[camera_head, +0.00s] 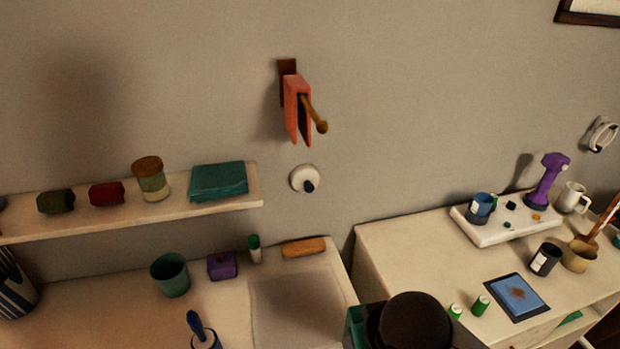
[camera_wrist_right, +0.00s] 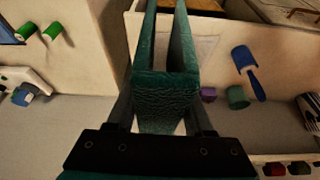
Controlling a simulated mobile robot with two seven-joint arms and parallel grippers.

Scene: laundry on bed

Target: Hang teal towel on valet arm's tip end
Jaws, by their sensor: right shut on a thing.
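The valet arm (camera_head: 313,110) is a brown wooden peg with a round knob at its tip, sticking out from a dark wall plate. A coral-red towel (camera_head: 297,105) hangs folded over it near the wall; the tip end is bare. My right gripper (camera_wrist_right: 165,118) is shut on a teal towel (camera_wrist_right: 165,88), whose two layers hang apart in the right wrist view. This towel shows only partly in the head view (camera_head: 355,328), low down, beside my dark round wrist. A second folded teal cloth (camera_head: 218,181) lies on the wall shelf. My left gripper is not in view.
The wall shelf (camera_head: 130,215) also bears a jar (camera_head: 150,179) and red and dark green rolls. A round white wall fixture (camera_head: 305,179) sits below the valet arm. A dresser (camera_head: 400,245) at right carries a tray, mugs and a purple dumbbell. Wall around the peg's tip is clear.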

